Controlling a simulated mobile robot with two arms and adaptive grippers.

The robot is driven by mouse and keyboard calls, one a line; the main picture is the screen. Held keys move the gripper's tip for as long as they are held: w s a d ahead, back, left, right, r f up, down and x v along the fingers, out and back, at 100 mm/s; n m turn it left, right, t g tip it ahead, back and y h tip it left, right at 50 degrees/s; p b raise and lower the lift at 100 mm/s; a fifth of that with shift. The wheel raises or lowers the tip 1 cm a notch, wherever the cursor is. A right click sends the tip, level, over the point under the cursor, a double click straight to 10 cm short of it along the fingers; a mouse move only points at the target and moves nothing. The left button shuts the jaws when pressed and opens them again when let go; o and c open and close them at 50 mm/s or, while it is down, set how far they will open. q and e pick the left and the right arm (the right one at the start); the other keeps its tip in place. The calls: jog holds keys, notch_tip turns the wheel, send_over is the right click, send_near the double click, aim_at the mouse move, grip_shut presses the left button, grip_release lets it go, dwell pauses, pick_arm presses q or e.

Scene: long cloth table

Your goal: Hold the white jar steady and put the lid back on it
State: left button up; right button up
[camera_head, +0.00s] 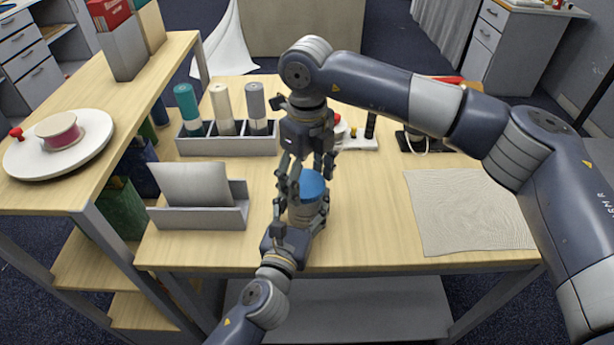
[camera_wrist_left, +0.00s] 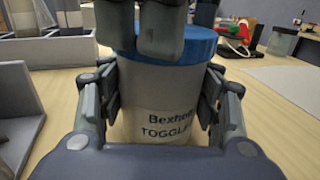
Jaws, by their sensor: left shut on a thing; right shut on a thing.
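The white jar (camera_head: 308,212) stands upright on the table near its front edge. Its label shows in the left wrist view (camera_wrist_left: 165,122). My left gripper (camera_head: 301,213) is shut around the jar's body, with a finger on each side. The blue lid (camera_head: 313,184) is level at the jar's mouth and appears to touch it; I cannot tell whether it is fully seated. The lid also shows in the left wrist view (camera_wrist_left: 200,46). My right gripper (camera_head: 305,180) reaches down from above and is shut on the lid. Its fingers hide part of the lid.
A grey letter holder (camera_head: 205,218) with a sheet stands left of the jar. Behind it is a divided tray (camera_head: 228,146) with teal, cream and grey cylinders. A beige ribbed mat (camera_head: 468,212) lies to the right. Bare table lies between jar and mat.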

jog(key=shift+f, duration=0.5)
pick_arm(q)
grip_shut()
pick_arm(e)
jog(key=m, duration=0.6)
jog(key=shift+a+m, duration=0.2)
jog(key=shift+m, duration=0.1)
jog(key=m, duration=0.4)
jog(key=shift+a+m, duration=0.1)
jog(key=shift+m, duration=0.2)
jog(key=m, duration=0.3)
jog(key=shift+a, duration=0.1)
jog(key=m, duration=0.5)
jog(key=shift+a, duration=0.1)
pick_arm(q)
jog(key=shift+f, duration=0.1)
pick_arm(e)
jog(key=shift+o, duration=0.2)
jog(key=m, duration=0.3)
jog(key=shift+w, duration=0.15)
jog(key=shift+o, duration=0.3)
jog(key=m, duration=0.6)
jog(key=shift+w+a+f+m, duration=0.1)
jog(key=shift+w+m, duration=0.05)
jog(key=shift+m, duration=0.15)
pick_arm(q)
jog(key=shift+d, duration=0.1)
pick_arm(e)
jog(key=shift+c, duration=0.2)
